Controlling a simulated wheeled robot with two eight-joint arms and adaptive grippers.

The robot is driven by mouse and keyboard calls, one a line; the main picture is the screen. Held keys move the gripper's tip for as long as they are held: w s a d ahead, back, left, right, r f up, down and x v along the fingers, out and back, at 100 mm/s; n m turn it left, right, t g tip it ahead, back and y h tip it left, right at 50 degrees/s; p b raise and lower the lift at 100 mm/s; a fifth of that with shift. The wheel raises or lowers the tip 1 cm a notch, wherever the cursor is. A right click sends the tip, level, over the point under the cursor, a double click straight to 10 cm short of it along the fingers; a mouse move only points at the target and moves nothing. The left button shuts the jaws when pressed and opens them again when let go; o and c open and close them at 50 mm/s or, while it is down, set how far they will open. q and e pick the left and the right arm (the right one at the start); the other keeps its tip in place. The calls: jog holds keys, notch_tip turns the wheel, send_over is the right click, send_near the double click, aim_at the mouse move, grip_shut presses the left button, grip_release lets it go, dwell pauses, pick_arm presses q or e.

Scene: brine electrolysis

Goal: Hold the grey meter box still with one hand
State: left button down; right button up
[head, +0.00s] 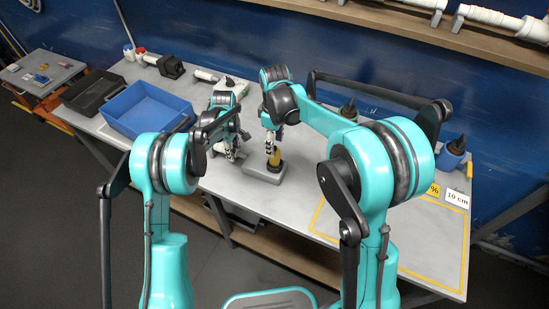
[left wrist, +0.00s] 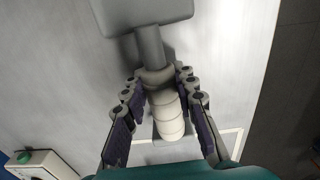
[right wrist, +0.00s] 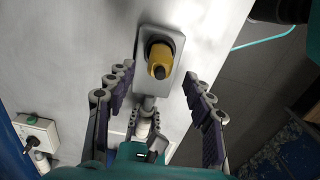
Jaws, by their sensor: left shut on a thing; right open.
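The grey meter box (head: 262,174) lies on the table. A yellow piece (right wrist: 160,60) with a dark tip stands in a black ring on it. A grey neck (left wrist: 150,46) runs from the box (left wrist: 145,10) to a collar and a pale ribbed handle (left wrist: 167,112). My left gripper (left wrist: 158,74) is shut on this neck end, at the collar; in the head view (head: 233,152) it is beside the box. My right gripper (right wrist: 159,83) is open, its fingers either side of the box with gaps; its tips in the head view (head: 271,150) are by the yellow piece.
A blue tray (head: 150,110) and a black tray (head: 92,92) stand at the left of the table. A white box with a green knob (right wrist: 37,135) is near the wall. A yellow-taped area (head: 400,262) and label cards (head: 456,196) lie at the right.

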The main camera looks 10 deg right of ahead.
jog(key=shift+f, duration=3.4)
grip_shut()
jog(key=shift+r, duration=0.1)
jog(key=shift+r, duration=4.45)
pick_arm(q)
jog(key=c, duration=1.1)
grip_release()
